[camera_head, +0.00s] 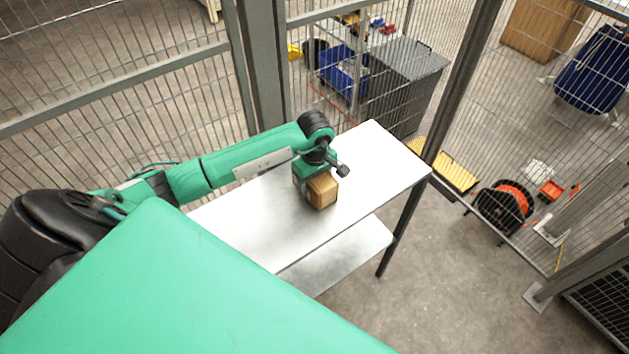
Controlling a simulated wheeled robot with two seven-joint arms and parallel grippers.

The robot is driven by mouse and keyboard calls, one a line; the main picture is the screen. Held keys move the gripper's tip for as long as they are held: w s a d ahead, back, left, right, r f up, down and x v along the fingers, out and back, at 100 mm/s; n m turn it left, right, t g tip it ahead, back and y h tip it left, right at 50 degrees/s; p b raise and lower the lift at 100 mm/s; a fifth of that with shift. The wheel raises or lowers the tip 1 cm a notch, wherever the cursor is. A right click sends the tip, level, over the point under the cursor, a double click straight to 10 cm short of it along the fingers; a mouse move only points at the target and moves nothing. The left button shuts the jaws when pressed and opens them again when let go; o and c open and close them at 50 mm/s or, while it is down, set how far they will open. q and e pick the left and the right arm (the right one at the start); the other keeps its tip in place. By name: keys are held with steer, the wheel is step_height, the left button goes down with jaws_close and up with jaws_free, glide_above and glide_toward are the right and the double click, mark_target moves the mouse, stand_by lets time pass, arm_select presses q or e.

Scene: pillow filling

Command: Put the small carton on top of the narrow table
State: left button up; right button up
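The small carton (322,191) is a brown box on or just above the top of the narrow table (375,165), near its middle. I cannot tell whether it touches the surface. The table is light grey with a lower shelf (345,255). My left gripper (308,172) is right at the carton, at the end of the green arm from the left. Its fingers are hidden by the wrist and the carton, so its opening does not show. My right gripper is not in view.
A wire mesh fence (130,75) with grey posts runs behind the table. Beyond it stand a grey bin (405,75) and a blue crate (343,70). A cable reel (505,205) lies at the right. The table top is clear on both sides of the carton.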

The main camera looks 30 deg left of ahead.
arm_select(q)
steer(key=shift+f, duration=0.2)
steer(key=o, duration=1.1)
steer(key=shift+w, duration=0.1)
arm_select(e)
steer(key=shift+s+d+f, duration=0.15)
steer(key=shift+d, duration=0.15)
arm_select(q)
steer(key=shift+r, duration=0.1)
steer(key=shift+r, duration=0.2)
step_height(320, 180, up, 11)
steer(key=p, duration=0.4)
steer(key=shift+f+p, duration=0.1)
steer(key=shift+p, duration=0.3)
steer(key=shift+r, duration=0.5)
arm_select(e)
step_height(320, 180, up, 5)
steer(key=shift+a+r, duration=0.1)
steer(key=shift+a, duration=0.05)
